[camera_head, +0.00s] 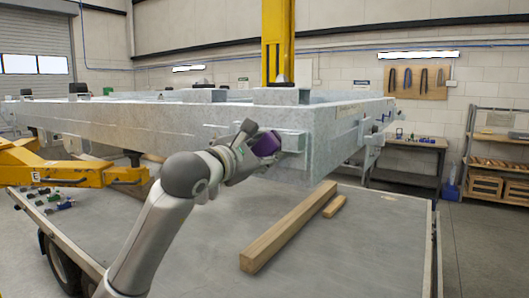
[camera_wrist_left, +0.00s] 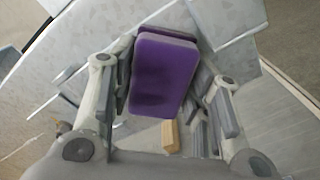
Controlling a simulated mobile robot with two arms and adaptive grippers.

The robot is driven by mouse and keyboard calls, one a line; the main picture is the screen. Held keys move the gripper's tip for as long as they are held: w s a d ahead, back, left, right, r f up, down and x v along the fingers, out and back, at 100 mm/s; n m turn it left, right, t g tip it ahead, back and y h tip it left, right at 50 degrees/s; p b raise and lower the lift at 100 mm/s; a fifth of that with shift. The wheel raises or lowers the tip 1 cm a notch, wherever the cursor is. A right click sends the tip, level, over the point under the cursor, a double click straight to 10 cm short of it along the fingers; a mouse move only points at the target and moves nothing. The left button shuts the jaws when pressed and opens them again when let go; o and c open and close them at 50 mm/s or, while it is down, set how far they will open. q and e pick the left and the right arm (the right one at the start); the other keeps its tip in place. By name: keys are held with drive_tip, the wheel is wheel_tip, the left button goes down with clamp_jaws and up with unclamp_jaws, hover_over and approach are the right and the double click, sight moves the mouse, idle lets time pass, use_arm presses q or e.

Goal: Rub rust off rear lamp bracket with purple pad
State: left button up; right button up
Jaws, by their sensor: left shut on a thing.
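My left gripper (camera_head: 249,147) is raised to the near end of the galvanised trailer frame (camera_head: 150,125). It is shut on the purple pad (camera_head: 266,144). In the left wrist view the pad (camera_wrist_left: 165,75) sits between the fingers of the gripper (camera_wrist_left: 165,95), its purple face towards the camera. A grey plate, probably the rear lamp bracket (camera_head: 293,142), stands out from the frame just right of the pad. The pad is close to it; whether they touch I cannot tell. My right gripper is not in view.
A long wooden beam (camera_head: 290,228) and a short wooden block (camera_head: 334,206) lie on the grey flat bed (camera_head: 350,260) below the frame. A yellow lift arm (camera_head: 70,172) is at the left. A workbench (camera_head: 412,143) and a shelf with crates (camera_head: 502,150) stand behind, right.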

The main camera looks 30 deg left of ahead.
sight(253, 146)
use_arm(q)
drive_tip(key=shift+w+a+b, duration=0.15)
drive_tip(key=shift+a+b, duration=0.15)
drive_tip(key=shift+a, duration=1.25)
drive_tip(key=shift+d+b, duration=0.1)
drive_tip(key=shift+b, duration=0.5)
drive_tip(key=shift+d, duration=1.8)
drive_tip(key=shift+s+a+f+b, duration=0.1)
drive_tip(key=shift+s+f+b, duration=0.1)
drive_tip(key=shift+b, duration=0.25)
drive_tip(key=shift+w+a+r+b, duration=0.15)
drive_tip(key=shift+a+b, duration=0.15)
drive_tip(key=shift+a, duration=0.45)
drive_tip(key=a, duration=0.5)
drive_tip(key=shift+w+a+b, duration=0.2)
drive_tip(key=shift+b, duration=0.1)
